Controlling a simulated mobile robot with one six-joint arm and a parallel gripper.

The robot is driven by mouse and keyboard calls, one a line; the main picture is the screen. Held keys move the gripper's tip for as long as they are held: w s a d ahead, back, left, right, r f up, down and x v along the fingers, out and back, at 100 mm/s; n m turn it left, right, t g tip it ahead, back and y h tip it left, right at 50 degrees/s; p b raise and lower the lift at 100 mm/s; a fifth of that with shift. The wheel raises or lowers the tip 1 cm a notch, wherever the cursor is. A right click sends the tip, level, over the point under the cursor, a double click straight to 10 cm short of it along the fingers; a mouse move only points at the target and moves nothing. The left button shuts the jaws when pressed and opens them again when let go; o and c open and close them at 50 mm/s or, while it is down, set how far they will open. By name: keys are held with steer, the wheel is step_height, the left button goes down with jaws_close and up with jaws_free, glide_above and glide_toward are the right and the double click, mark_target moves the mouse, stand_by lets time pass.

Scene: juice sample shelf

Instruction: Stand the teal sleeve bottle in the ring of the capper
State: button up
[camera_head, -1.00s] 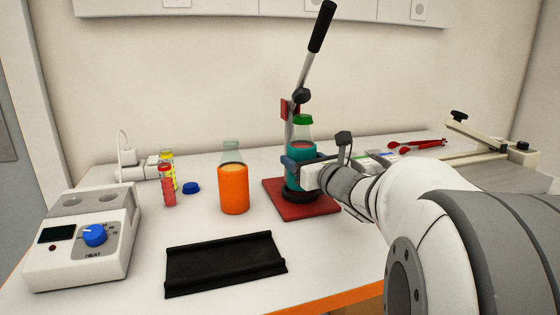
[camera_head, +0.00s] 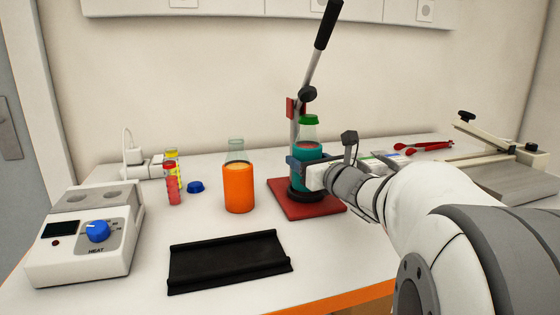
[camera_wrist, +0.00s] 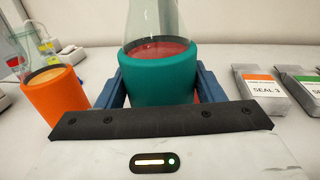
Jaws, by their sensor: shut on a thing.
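The teal sleeve bottle (camera_head: 309,153) has a clear neck, a green cap or rim at its top and red contents. It stands upright at the capper, its base at or just over the black ring (camera_head: 304,195) on the red base plate (camera_head: 322,211). Whether the base is seated in the ring is hard to tell. My gripper (camera_head: 303,163) is shut on the teal sleeve from the right. In the wrist view the blue fingers (camera_wrist: 163,88) flank the teal sleeve bottle (camera_wrist: 160,75); its base and the ring are hidden there.
An orange sleeve bottle (camera_head: 239,188) stands left of the capper. The capper's lever (camera_head: 318,45) rises behind the bottle. A black tray (camera_head: 229,262) lies in front. A heater (camera_head: 87,240), small vials (camera_head: 172,184) and a blue cap (camera_head: 196,187) are left; seal packets (camera_wrist: 264,92) are right.

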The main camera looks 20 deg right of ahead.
steer(key=shift+f+b, duration=0.65)
steer(key=shift+b, duration=0.3)
steer(key=shift+f+b, duration=0.15)
steer(key=shift+b, duration=0.65)
stand_by(0.4)
steer(key=o, duration=1)
steer(key=shift+c, duration=0.2)
steer(key=shift+o, duration=1.4)
steer(key=shift+f, duration=0.1)
steer(key=shift+s, duration=0.1)
